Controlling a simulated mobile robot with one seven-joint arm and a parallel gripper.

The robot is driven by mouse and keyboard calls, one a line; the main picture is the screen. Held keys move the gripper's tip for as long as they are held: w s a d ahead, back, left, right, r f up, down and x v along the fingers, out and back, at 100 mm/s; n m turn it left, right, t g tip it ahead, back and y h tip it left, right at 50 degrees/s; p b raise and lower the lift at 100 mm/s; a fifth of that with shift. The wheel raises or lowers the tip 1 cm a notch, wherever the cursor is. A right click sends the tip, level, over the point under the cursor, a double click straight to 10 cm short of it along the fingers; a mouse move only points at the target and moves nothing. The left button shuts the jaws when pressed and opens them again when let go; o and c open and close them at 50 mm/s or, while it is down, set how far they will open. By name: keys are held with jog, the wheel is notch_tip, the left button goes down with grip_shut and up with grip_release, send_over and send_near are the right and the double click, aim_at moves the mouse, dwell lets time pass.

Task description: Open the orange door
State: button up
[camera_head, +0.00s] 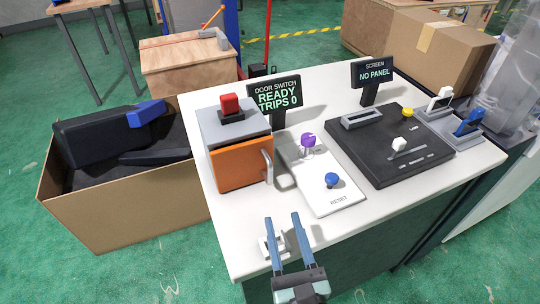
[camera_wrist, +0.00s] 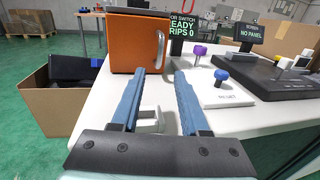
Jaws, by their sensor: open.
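The orange door (camera_head: 241,165) is the front of a small grey box (camera_head: 229,127) at the left of the white table. It looks closed. A pale upright handle (camera_head: 267,166) is at its right edge. A red block (camera_head: 229,104) sits on top of the box. A sign reading "DOOR SWITCH READY TRIPS 0" (camera_head: 274,95) stands behind it. My gripper (camera_head: 282,220) is open and empty, in front of the door and below its handle, apart from it.
A white bracket (camera_head: 268,246) is on the table's front edge near my fingers. Right of the door is a white panel (camera_head: 332,199) with purple and blue knobs, then a black control panel (camera_head: 395,168). A cardboard box (camera_head: 130,220) stands on the floor at left.

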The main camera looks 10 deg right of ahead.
aim_at(271, 176)
jog(key=w, duration=0.8)
jog(key=w+p, duration=0.1)
jog(key=w, duration=0.4)
jog(key=shift+a+f, duration=0.1)
jog(key=shift+a, duration=0.3)
jog(key=shift+s, duration=0.1)
grip_shut()
dwell(0.7)
